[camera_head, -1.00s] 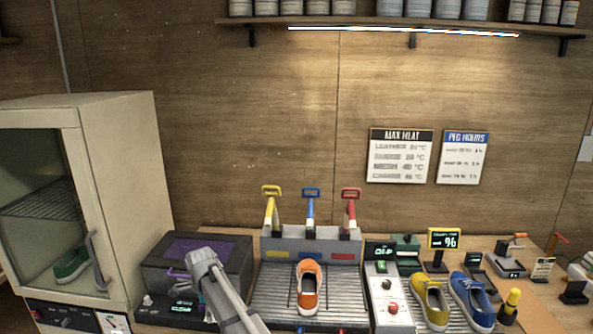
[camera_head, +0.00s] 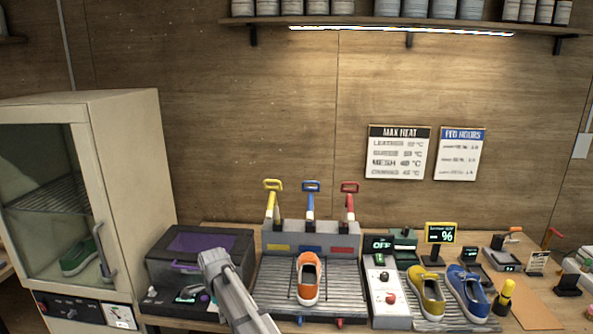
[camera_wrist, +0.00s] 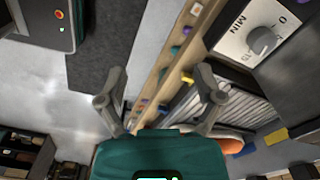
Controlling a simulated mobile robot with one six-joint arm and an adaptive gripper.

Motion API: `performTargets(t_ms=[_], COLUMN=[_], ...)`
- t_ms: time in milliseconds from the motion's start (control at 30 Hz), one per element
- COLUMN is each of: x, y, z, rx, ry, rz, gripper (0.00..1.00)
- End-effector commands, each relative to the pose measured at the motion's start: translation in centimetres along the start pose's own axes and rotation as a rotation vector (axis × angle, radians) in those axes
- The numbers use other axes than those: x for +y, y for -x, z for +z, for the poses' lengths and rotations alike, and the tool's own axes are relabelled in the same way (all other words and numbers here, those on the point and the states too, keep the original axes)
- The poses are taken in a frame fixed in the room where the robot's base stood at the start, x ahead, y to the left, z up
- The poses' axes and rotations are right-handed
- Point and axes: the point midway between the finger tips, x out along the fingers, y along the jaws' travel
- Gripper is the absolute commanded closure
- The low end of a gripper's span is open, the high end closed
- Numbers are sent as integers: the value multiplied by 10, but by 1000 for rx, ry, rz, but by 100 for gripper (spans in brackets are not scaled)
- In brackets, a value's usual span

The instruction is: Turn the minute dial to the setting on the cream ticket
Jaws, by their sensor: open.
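A round grey dial (camera_wrist: 262,41) on a pale plate marked "MIN", with a 0 and a 15, shows at the upper right of the wrist view. My gripper (camera_wrist: 160,72) is open and empty, with its fingers spread to the left of the dial and apart from it. In the head view a knob (camera_head: 71,314) shows on the cabinet's lower panel; I cannot tell whether it is the same dial. My gripper's fingers are not clear in the head view.
A dark box with a purple top (camera_head: 203,244) stands beside the cabinet (camera_head: 127,180). A ribbed rack (camera_head: 270,290) holds an orange shoe (camera_head: 308,280), with yellow, blue and red handles behind. Yellow (camera_head: 428,295) and blue (camera_head: 469,292) shoes stand to the right.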

Motion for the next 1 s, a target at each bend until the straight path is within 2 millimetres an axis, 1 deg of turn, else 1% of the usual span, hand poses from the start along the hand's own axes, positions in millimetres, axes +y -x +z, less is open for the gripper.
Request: performTargets(t_ms=[33,267,367,467,600,700,867,1000], x=[5,26,39,60,93,117,159,198], y=[-3,-12,-17,-25,-36,-44,-57,-67], z=[-8,-48,-71,-101,-145,-173,-215,-246], rx=[0,0,0,0,0,0,0,0], ry=[13,111,174,256,392,490,647,784], rz=[0,0,0,0,0,0,0,0], gripper=[15,15,15,15,15,15,15,15])
